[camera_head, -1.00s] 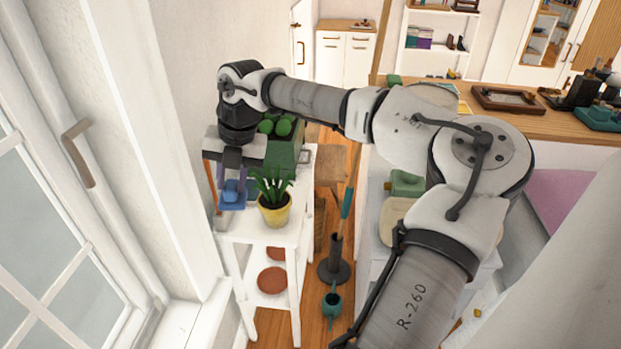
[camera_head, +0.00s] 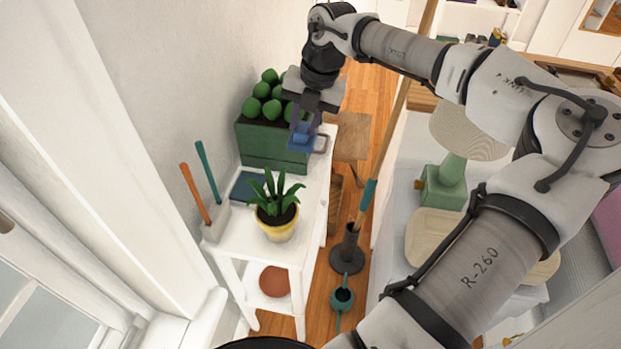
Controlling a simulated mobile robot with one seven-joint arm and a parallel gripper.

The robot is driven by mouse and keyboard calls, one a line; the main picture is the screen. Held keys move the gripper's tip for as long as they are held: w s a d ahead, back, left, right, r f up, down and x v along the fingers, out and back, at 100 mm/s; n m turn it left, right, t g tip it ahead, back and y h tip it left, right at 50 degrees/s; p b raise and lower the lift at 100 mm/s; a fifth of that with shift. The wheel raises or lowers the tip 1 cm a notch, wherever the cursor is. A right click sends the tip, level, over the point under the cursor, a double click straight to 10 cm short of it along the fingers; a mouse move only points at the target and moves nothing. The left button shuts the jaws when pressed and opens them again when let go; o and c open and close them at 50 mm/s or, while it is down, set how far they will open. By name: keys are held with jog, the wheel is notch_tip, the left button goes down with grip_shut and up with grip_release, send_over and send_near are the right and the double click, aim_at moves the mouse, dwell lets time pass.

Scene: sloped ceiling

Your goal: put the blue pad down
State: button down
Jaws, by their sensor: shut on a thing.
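The blue pad (camera_head: 301,141) is a small blue block hanging under my gripper (camera_head: 305,122). My gripper points down and is shut on it. The pad appears in front of the right end of a green crate (camera_head: 262,144) of round green plants, over the white shelf stand (camera_head: 242,235). I cannot tell whether the pad touches the crate or the stand top.
A potted plant (camera_head: 277,217) in a yellow pot stands at the stand's front. A dark blue flat thing (camera_head: 247,186) lies behind it. Orange and teal handled tools (camera_head: 196,196) stand at the left. A strip of bare white top shows right of the pot.

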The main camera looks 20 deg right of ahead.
jog(key=f+b, duration=0.3)
jog(key=f, duration=0.2)
jog(key=f+b, duration=0.3)
jog(key=f, duration=0.3)
jog(key=f+b, duration=0.3)
jog(key=f, duration=0.3)
jog(key=shift+w+d, duration=0.25)
jog(key=shift+d, duration=0.1)
jog(key=shift+r, duration=0.2)
jog(key=shift+f, duration=0.1)
jog(key=c, duration=1.6)
grip_release()
jog(key=shift+f, duration=0.1)
jog(key=o, duration=0.5)
jog(key=shift+c, duration=0.2)
